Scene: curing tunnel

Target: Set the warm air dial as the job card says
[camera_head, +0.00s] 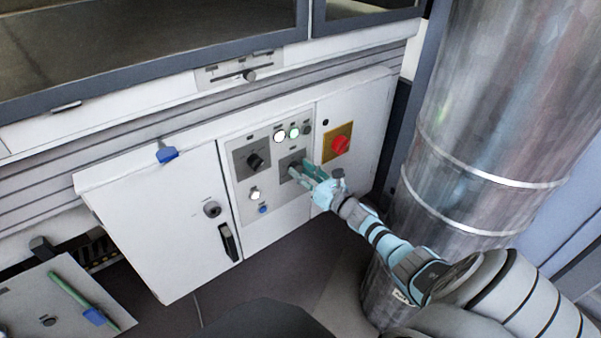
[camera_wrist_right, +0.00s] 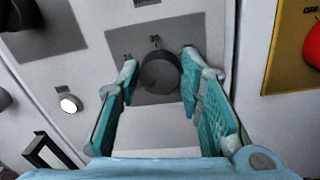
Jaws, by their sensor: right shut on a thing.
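The dial (camera_wrist_right: 160,72) is a dark round knob on a grey plate (camera_wrist_right: 120,48) in the right wrist view. A "30" is printed above it, and a smaller mark at its upper left is blurred. My right gripper (camera_wrist_right: 158,82) has its teal fingers on either side of this knob and is shut on it. In the head view the right gripper (camera_head: 301,171) reaches the panel's lower right plate and largely hides the knob. The knob's pointer cannot be made out. My left gripper is not in view, and I see no readable job card.
Another black knob (camera_head: 256,161) sits left of the gripper. A red switch (camera_head: 340,145) on a yellow plate is to the right. Lit buttons (camera_head: 294,133) are above. A large metal duct (camera_head: 480,110) stands close to my right arm. A green pen (camera_head: 75,295) lies lower left.

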